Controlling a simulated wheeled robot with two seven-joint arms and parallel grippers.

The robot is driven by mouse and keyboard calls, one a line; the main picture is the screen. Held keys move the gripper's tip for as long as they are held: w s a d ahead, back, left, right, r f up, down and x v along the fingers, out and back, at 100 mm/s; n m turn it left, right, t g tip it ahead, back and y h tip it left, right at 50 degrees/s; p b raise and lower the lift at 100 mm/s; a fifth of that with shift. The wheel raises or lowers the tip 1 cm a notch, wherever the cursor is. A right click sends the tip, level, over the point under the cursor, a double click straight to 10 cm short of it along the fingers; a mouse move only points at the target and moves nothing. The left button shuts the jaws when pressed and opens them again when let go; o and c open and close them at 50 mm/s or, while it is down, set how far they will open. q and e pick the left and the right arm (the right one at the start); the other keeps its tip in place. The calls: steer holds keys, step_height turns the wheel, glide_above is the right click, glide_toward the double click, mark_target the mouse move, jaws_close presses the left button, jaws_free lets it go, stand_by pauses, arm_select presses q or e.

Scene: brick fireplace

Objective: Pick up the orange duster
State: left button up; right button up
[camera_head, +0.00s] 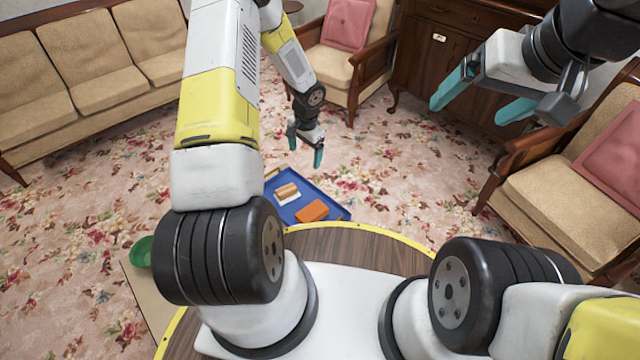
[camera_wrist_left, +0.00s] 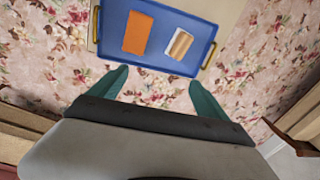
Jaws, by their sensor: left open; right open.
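My left gripper (camera_head: 305,152) is open and empty, behind the tray and apart from the duster in the head view. Its two teal fingers frame the near edge of the tray in the left wrist view (camera_wrist_left: 158,90). My right gripper (camera_head: 481,100) is open and empty, raised at the upper right, far from the tray.
A tan and white block (camera_head: 287,193) lies beside the duster in the tray. A green bowl (camera_head: 141,252) is partly hidden at the left. A sofa (camera_head: 90,65), armchairs (camera_head: 345,55) and a wooden cabinet (camera_head: 440,65) stand around. Floral carpet is clear around the tray's far side.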

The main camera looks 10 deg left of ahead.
arm_select(q)
steer(key=m+g+h, duration=0.1)
glide_above(312, 211)
steer(key=f, duration=1.7)
steer(key=shift+w+d, duration=0.2)
steer(key=shift+w, duration=0.1)
steer(key=f, duration=0.8)
steer(key=shift+s+a, duration=0.1)
steer(key=shift+s, duration=0.2)
steer(key=c, duration=1.6)
step_height(312, 211, up, 10)
steer(key=shift+r, duration=0.1)
